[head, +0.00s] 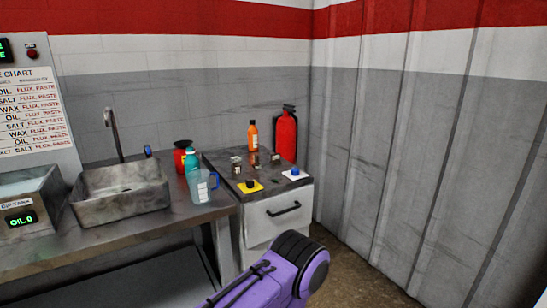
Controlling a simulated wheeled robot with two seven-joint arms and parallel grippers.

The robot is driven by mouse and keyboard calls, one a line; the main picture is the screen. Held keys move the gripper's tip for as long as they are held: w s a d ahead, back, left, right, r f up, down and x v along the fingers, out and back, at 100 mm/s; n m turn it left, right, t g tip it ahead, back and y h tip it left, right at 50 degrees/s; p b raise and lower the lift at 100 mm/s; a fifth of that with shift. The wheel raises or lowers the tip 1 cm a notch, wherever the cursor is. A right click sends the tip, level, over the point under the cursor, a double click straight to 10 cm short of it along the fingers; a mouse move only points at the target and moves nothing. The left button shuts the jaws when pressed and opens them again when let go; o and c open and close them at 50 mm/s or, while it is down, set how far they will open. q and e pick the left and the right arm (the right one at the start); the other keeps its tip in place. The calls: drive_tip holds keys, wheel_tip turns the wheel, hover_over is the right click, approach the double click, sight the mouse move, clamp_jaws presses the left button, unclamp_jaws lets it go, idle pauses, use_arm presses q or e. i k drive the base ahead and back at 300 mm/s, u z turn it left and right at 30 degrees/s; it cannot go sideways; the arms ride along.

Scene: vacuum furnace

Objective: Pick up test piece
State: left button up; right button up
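Several small blocks stand on the dark top of a cabinet (285,222) in the corner. A greyish block (236,169) is near its left edge, and a brownish block (254,159) is near the middle. They are too small for me to tell which is the test piece. A purple and black link of my own arm rises from the bottom edge in front of the cabinet. Neither of my grippers shows, so I cannot see whether they hold anything.
A yellow pad with a dark knob (250,186) and a white pad with a blue knob (295,173) lie on the cabinet. An orange bottle (253,136) and a red extinguisher (286,135) stand behind. A jug (199,187) and metal sink (120,190) are left.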

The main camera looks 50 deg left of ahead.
sight(237, 159)
drive_tip(key=u, duration=0.25)
drive_tip(key=i, duration=0.75)
drive_tip(key=u, duration=0.55)
